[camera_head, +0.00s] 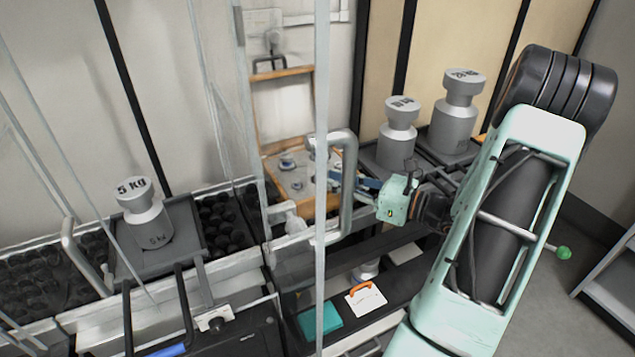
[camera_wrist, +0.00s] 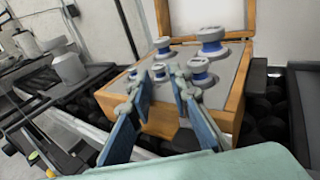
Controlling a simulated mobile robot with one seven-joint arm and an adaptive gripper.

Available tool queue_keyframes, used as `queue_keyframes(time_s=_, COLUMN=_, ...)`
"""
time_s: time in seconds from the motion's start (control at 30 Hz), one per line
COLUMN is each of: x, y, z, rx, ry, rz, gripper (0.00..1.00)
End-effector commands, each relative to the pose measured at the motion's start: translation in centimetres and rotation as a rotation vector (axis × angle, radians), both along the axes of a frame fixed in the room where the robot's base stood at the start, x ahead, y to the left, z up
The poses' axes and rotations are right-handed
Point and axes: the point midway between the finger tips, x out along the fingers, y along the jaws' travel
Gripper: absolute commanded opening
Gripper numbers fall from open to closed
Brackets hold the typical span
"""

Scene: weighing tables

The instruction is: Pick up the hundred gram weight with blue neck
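An open wooden box (camera_head: 302,208) holds several silver weights of different sizes; it also shows in the wrist view (camera_wrist: 239,98). In the wrist view the weights have blue necks: a large one (camera_wrist: 210,38) at the back right, a medium one (camera_wrist: 162,45) at the back left, another (camera_wrist: 199,70) in front, and a small one (camera_wrist: 158,71) near the fingertips. I cannot read their labels, so I cannot tell which is the hundred gram one. My gripper (camera_wrist: 160,82) is open, its blue fingers spread at the box's front, with nothing between them. In the head view my gripper (camera_head: 362,183) is partly behind a handle.
Clear panels and a metal handle (camera_head: 347,190) stand close to my gripper. Large weights (camera_head: 397,145) (camera_head: 456,115) stand on a dark platform at the right. A 5 kg weight (camera_head: 146,217) stands on a tray at the left. A shelf below holds small items.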

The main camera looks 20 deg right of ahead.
Motion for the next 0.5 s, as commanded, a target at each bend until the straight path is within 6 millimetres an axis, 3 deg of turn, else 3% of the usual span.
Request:
queue_keyframes(time_s=0.3, x=3.5, y=2.7, z=-0.3, rx=-0.001, ry=0.000, rz=0.003, gripper=0.18)
queue_keyframes(time_s=0.5, x=4.1, y=3.1, z=-0.2, rx=-0.001, ry=0.001, rz=0.001, gripper=0.18)
